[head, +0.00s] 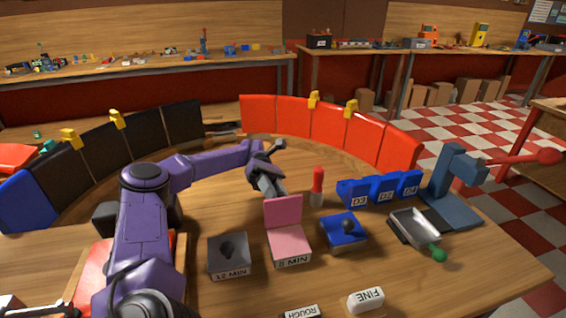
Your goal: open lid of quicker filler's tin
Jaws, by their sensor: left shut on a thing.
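The pink tin (290,241) marked "8 MIN" stands on the wooden table near the middle of the head view. Its pink lid (284,212) stands about upright at the tin's back edge. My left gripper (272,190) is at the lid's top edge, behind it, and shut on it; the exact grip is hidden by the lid. A grey tin (228,262) marked "12 MIN" stands to the left, closed, with a dark knob on top. My right gripper is not in view.
A blue box (345,239) with a dark knob, a red-topped bottle (317,187), blue labelled bins (380,190) and a metal tray (414,229) stand to the right. "FINE" (366,300) and "ROUGH" (301,312) blocks lie in front. Curved red panels (328,124) stand behind.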

